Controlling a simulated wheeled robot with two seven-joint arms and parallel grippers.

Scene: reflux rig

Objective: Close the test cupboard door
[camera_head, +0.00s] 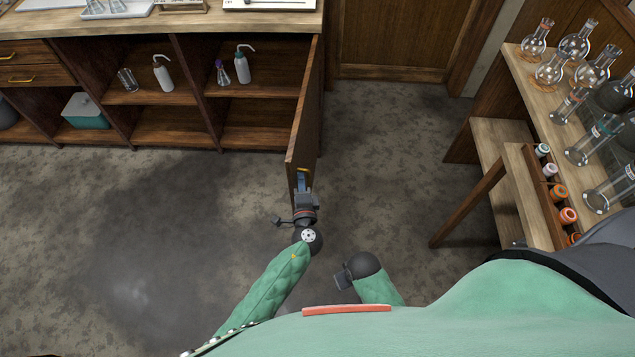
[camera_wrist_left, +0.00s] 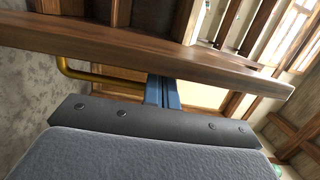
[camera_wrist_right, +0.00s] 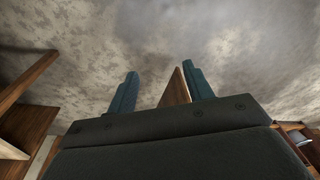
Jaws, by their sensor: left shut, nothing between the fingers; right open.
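The test cupboard door (camera_head: 305,110) is a brown wooden panel. It stands wide open, sticking out from the right end of the cupboard (camera_head: 170,90) toward me. My left gripper (camera_head: 303,182) is at the door's free edge, by its brass handle (camera_head: 303,170). In the left wrist view the shut blue fingers (camera_wrist_left: 162,92) are close to the door panel (camera_wrist_left: 160,50), beside the brass handle (camera_wrist_left: 95,78). I cannot tell whether they touch the panel. My right gripper (camera_wrist_right: 162,85) is open and empty, low near my body; its fingers hardly show in the head view.
The cupboard shelves hold white wash bottles (camera_head: 163,73), small flasks and a teal box (camera_head: 86,111). At the right, a wooden rack (camera_head: 540,190) with glass flasks and orange-capped bottles (camera_head: 568,215) limits room. The grey floor (camera_head: 140,210) left of the door is clear.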

